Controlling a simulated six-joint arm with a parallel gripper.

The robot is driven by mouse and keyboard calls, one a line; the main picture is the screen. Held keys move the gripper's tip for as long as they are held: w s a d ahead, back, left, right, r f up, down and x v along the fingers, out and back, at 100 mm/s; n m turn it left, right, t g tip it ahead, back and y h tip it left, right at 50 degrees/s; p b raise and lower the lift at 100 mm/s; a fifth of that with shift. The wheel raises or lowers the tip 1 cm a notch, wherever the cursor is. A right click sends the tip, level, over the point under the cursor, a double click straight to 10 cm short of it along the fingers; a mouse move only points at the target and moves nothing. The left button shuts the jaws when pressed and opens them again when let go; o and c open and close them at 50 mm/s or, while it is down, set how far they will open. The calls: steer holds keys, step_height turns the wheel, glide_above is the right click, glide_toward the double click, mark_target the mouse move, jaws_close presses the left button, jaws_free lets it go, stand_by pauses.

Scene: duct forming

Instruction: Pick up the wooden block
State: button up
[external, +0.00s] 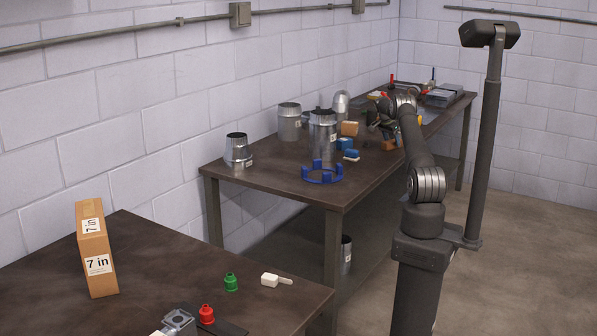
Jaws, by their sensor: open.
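A light tan-orange block (349,128) stands on the far workbench, to the right of the tall metal duct piece. A darker brown block-like piece (389,144) lies nearer the bench's right edge. Both look wood-coloured; I cannot tell for certain which is the wooden block. My arm reaches over the bench from the right. My gripper (374,117) is open, small and partly lost among the tools, near and to the right of the tan block. I see no contact with either block, but the exact gap is unclear.
Several metal ducts (322,132) stand on the far bench (270,170). A blue ring with upright tabs (322,174) sits at its front, with blue pieces (348,148) behind. Red-handled tools clutter the back. The near table holds a 7 in box (95,248).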

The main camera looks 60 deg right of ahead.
steer(key=shift+s+d+f, duration=0.1)
steer(key=shift+d+f, duration=0.15)
steer(key=shift+f, duration=0.4)
steer(key=shift+c, duration=0.4)
steer(key=c, duration=1)
steer(key=shift+c, duration=0.2)
